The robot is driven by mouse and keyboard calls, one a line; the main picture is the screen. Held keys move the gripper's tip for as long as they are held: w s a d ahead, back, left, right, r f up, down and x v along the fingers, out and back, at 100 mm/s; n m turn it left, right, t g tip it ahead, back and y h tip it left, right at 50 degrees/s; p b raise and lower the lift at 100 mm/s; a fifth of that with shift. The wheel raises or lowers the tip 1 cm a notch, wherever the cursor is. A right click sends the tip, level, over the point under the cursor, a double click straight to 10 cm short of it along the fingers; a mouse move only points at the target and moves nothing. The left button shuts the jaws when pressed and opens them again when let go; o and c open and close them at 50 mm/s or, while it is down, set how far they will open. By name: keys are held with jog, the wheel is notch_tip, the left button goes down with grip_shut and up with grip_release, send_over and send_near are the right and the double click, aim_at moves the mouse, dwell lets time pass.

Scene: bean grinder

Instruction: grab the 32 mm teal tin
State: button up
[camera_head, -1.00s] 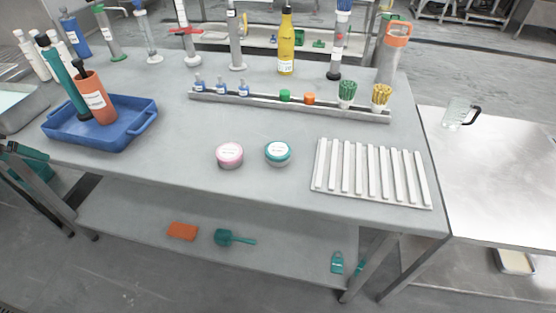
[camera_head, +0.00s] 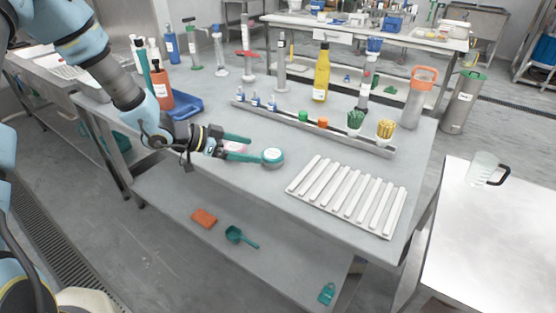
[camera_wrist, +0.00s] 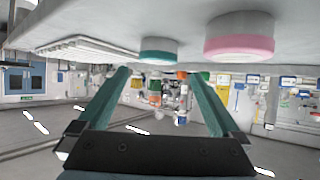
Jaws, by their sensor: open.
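The teal tin (camera_head: 272,157), a low round tin with a pale labelled top and teal band, stands on the grey bench near its front edge. It also shows in the wrist view (camera_wrist: 159,51), where the bench appears at the top. My gripper (camera_head: 254,148) is open and empty, its two teal fingers pointing at the tin. In the head view one fingertip is close to the tin; I cannot tell whether they touch. In the wrist view the tin sits between and just beyond the fingertips (camera_wrist: 157,74). A pink tin (camera_wrist: 239,40) stands beside it, partly hidden by my gripper in the head view.
A white slatted rack (camera_head: 347,196) lies right of the teal tin. Behind it runs a long rail (camera_head: 340,138) with small bottles and brush cups. A blue tray (camera_head: 187,106) stands at the left. Bare bench lies between tin and rail.

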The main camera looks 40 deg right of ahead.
aim_at(273, 153)
jog(key=x, duration=0.3)
jog(key=p+x, duration=0.1)
jog(key=x, duration=0.1)
jog(key=p+x, duration=0.1)
jog(key=x, duration=0.1)
jog(key=shift+s+d+p, duration=0.35)
jog(key=shift+d+f, duration=0.15)
jog(key=shift+d, duration=0.1)
jog(key=shift+c, duration=0.2)
jog(key=c, duration=1.2)
jog(key=shift+c, duration=0.3)
